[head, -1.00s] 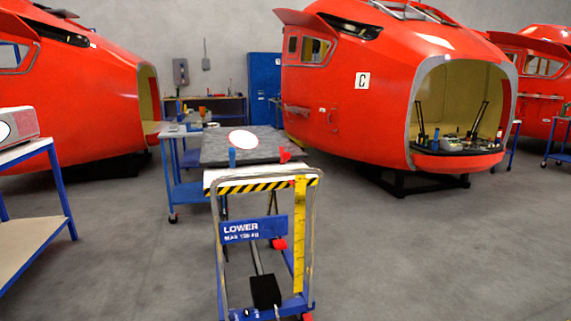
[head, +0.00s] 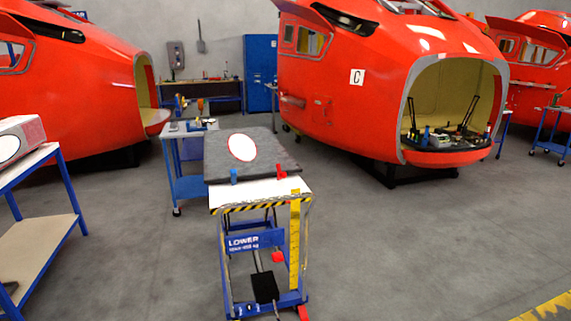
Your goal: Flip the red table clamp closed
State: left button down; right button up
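The red table clamp (head: 282,171) sits at the front right edge of a dark grey slab (head: 215,158). The slab lies on the white top (head: 290,188) of a blue lift cart. Whether the clamp is open or closed is too small to tell. A blue clamp (head: 234,176) stands at the slab's front left edge. A white oval with a red rim (head: 242,147) is on the slab. Neither of my grippers is in view.
A blue bench (head: 187,186) stands just behind the cart on the left. A work table (head: 32,160) is at the far left. Red nosecones (head: 330,105) stand behind. The floor (head: 400,250) right of the cart is clear.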

aim_at(281, 175)
jog(key=z, duration=0.3)
jog(key=i+l+z, duration=0.1)
jog(key=i+z, duration=0.3)
jog(key=i, duration=0.25)
jog(key=i+j+z, duration=0.15)
jog(key=i+z, duration=0.3)
jog(key=i, duration=0.2)
jog(key=i+j, duration=0.15)
jog(key=i, duration=0.4)
